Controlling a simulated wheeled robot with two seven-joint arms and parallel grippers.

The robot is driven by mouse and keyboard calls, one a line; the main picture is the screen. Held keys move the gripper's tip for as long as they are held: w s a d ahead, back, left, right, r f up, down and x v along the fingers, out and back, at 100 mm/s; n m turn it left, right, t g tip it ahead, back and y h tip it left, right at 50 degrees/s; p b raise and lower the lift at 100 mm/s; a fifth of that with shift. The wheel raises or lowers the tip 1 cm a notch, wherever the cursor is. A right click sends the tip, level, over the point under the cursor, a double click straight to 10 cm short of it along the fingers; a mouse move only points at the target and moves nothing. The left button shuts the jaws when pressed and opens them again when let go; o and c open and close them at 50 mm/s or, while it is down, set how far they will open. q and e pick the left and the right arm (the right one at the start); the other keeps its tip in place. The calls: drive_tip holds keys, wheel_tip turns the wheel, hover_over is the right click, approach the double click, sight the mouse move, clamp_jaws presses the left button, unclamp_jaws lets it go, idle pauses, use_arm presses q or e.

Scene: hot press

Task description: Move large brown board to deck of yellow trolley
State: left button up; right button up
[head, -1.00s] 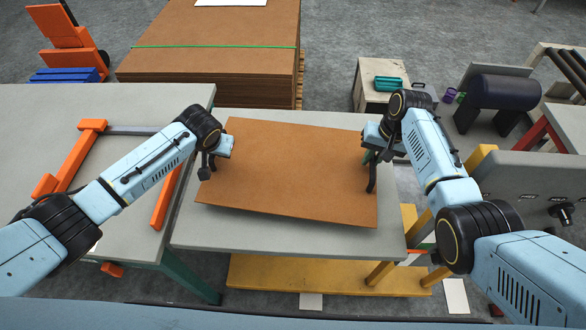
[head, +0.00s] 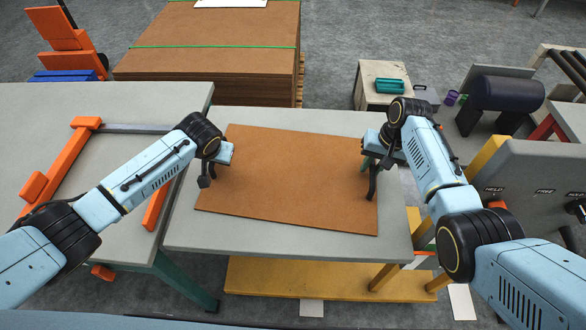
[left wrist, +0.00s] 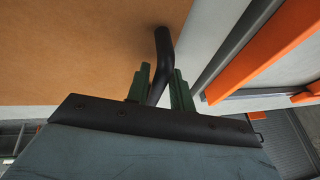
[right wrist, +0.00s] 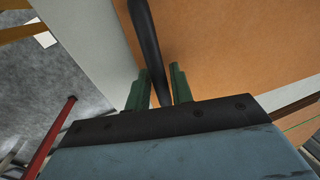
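The large brown board (head: 290,180) lies over the grey tabletop (head: 290,238), close to or on it. My left gripper (head: 207,172) is at the board's left edge and my right gripper (head: 370,172) at its right edge. In the left wrist view the green fingers (left wrist: 160,85) are by the board's edge, with a black curved rod between them. The right wrist view shows similar green fingers (right wrist: 156,85) and a rod by the edge. Whether they clamp the board is unclear. A yellow deck (head: 300,277), apparently the trolley's, shows below the tabletop, with yellow posts on the right.
A grey table (head: 60,105) with an orange clamp-like frame (head: 83,125) stands left. A strapped brown board stack (head: 220,50) stands behind. A grey panel (head: 530,180) stands at the right, and a small cabinet (head: 375,95) holds a teal item (head: 389,85).

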use_arm(q)
drive_tip(key=shift+o, duration=1.1)
drive_tip(key=shift+r, duration=0.1)
use_arm(e)
drive_tip(key=shift+o, duration=1.1)
drive_tip(key=shift+r, duration=0.5)
use_arm(q)
drive_tip(key=v, duration=1.2)
use_arm(e)
wheel_tip(320, 180, up, 9)
drive_tip(key=shift+r, duration=0.1)
use_arm(q)
drive_tip(key=shift+s, duration=0.1)
